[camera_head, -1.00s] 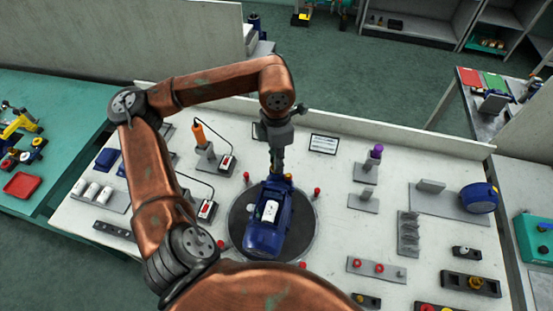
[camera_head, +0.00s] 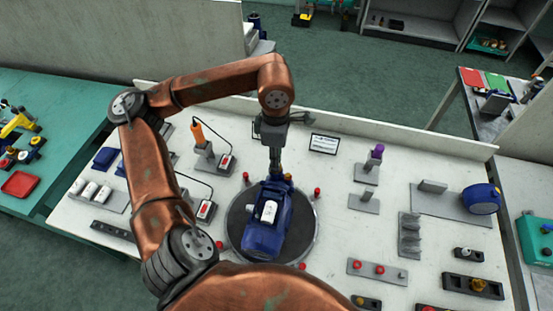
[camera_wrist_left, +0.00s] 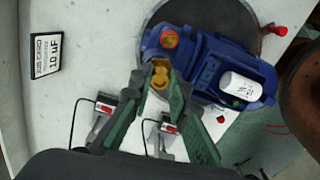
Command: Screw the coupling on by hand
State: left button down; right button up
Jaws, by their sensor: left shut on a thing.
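The blue pump (camera_head: 266,238) lies on a dark round plate (camera_head: 236,212) in the middle of the bench. A white cylinder (camera_head: 268,212) marks its top. It fills the upper right of the left wrist view (camera_wrist_left: 205,62). My left gripper (camera_head: 275,174) points down at the pump's far end. In the left wrist view its green fingers (camera_wrist_left: 160,80) are closed on a brass coupling (camera_wrist_left: 161,74) beside the pump's body. The fingers hide part of the coupling, so I cannot tell how far it is seated. My right gripper is in neither view.
Red pegs (camera_head: 317,191) stand around the plate. An orange-handled tool (camera_head: 198,135) and cabled units stand left of it. Brackets and a blue round part (camera_head: 480,198) sit at the right.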

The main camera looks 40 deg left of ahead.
pick_arm(q)
jog(key=shift+m, duration=0.6)
jog(key=m, duration=0.2)
jog(key=shift+f+m+b, duration=0.1)
jog(key=shift+m+b, duration=0.3)
jog(key=shift+m, duration=0.3)
jog(key=shift+m+b, duration=0.4)
jog(key=shift+m, duration=1.4)
